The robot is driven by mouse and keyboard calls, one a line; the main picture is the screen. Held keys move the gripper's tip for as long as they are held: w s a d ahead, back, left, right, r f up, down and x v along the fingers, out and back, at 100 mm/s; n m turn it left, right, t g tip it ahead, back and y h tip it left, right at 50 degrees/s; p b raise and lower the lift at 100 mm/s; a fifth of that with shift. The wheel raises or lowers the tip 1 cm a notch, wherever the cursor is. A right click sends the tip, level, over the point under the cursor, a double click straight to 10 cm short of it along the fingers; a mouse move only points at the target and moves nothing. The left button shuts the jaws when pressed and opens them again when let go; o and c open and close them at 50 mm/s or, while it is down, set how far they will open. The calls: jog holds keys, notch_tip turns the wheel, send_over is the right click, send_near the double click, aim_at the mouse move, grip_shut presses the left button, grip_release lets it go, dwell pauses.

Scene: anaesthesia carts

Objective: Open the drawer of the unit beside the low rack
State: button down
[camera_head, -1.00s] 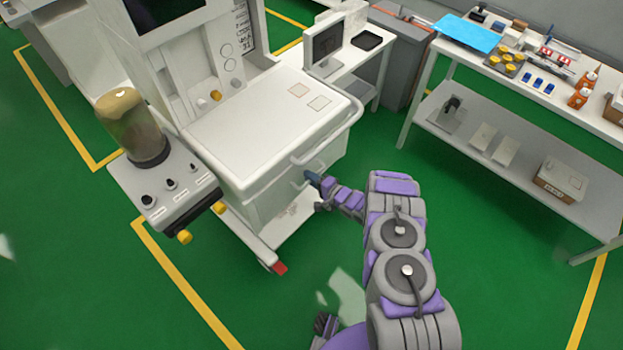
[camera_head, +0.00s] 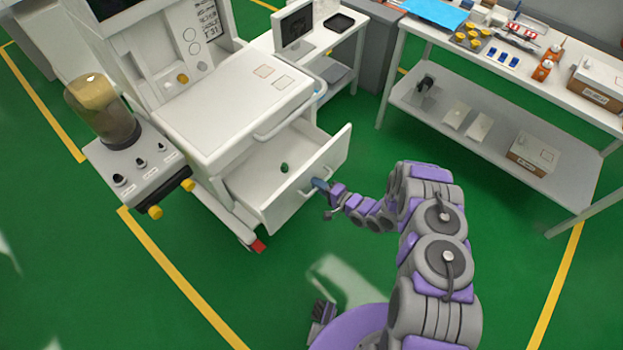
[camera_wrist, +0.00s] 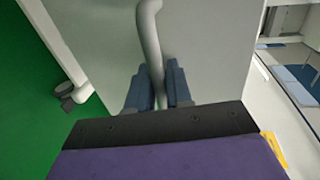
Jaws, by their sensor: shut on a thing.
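The white anaesthesia unit (camera_head: 225,105) stands left of centre in the head view. Its drawer (camera_head: 255,195) is pulled well out, and a small dark green object (camera_head: 284,168) lies inside. My gripper (camera_head: 318,184) is at the drawer's front, on the drawer handle (camera_head: 309,187). In the wrist view the blue fingers of my gripper (camera_wrist: 160,88) sit on either side of the grey handle bar (camera_wrist: 149,35), shut on it. The low rack (camera_head: 500,130), a white table with a lower shelf, stands at the right.
A glass canister (camera_head: 103,112) stands on the unit's left side. A small desk with a monitor (camera_head: 294,28) is behind it. A box (camera_head: 533,152) sits on the rack's lower shelf. Green floor (camera_head: 360,110) is clear between unit and rack.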

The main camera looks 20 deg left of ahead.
jog(key=shift+a+f, duration=0.3)
jog(key=shift+a, duration=0.1)
jog(key=c, duration=1.4)
grip_release()
jog(key=shift+d, duration=0.2)
jog(key=shift+o, duration=1)
jog(key=shift+d+r, duration=0.2)
jog(key=shift+d, duration=0.25)
jog(key=shift+d, duration=0.1)
jog(key=p+v, duration=0.3)
jog(key=v, duration=1.4)
jog(key=shift+d, duration=0.35)
jog(key=shift+s+a, duration=0.15)
jog(key=shift+a, duration=0.05)
